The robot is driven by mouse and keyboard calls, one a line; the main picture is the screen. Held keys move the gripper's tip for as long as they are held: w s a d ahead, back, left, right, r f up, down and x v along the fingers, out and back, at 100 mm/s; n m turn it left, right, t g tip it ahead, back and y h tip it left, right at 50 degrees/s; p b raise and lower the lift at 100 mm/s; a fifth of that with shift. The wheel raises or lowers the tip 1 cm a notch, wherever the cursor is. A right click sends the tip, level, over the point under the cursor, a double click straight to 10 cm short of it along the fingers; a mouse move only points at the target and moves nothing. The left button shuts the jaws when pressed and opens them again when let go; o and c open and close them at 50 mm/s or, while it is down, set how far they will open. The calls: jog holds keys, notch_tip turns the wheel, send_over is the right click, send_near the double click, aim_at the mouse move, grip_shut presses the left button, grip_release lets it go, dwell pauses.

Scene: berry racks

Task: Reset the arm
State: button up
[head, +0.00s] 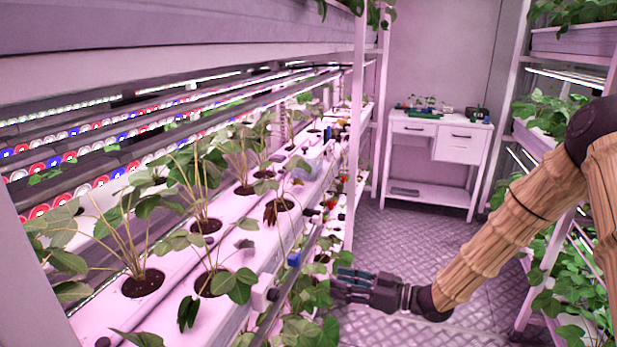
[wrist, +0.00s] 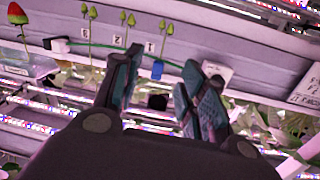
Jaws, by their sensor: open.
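My gripper (head: 352,285) is in front of the left rack, low in the head view, at the end of my tan-sleeved arm, which comes in from the right. In the wrist view my gripper (wrist: 158,85) has its two dark teal fingers spread apart. Nothing sits between the fingers. Beyond them is the grey rack rail (wrist: 200,50) with small green berries on stems and a blue clip (wrist: 157,69). I cannot tell whether the fingertips touch anything on the rack.
The left rack has a white planting channel (head: 100,320) with strawberry plants. Another planted rack (head: 545,145) stands at the right, close to my arm. A white desk (head: 460,145) with small items stands at the back. The metal floor (head: 400,235) between the racks is clear.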

jog(key=s+d+f+m+g+h, duration=0.1)
jog(key=s+f+m+h, duration=0.35)
jog(key=s+f, duration=0.55)
jog(key=s+d+f+m+h, duration=0.1)
jog(key=s+f+m+h, duration=0.35)
jog(key=f, duration=1.05)
jog(key=s+d+f+m+g+h, duration=0.1)
jog(key=s+d+f+g+h, duration=0.1)
jog(key=s, duration=0.7)
jog(key=s+d+f+m+g+h, duration=0.1)
jog(key=s+d+f+g+h, duration=0.1)
jog(key=s, duration=0.7)
jog(key=s+d+f+m+g+h, duration=0.1)
jog(key=s+d+f, duration=0.3)
jog(key=s, duration=0.5)
jog(key=shift+d+f+m+g+h, duration=0.2)
jog(key=shift+d+m+g+h, duration=0.1)
jog(key=shift+d+g+h, duration=0.55)
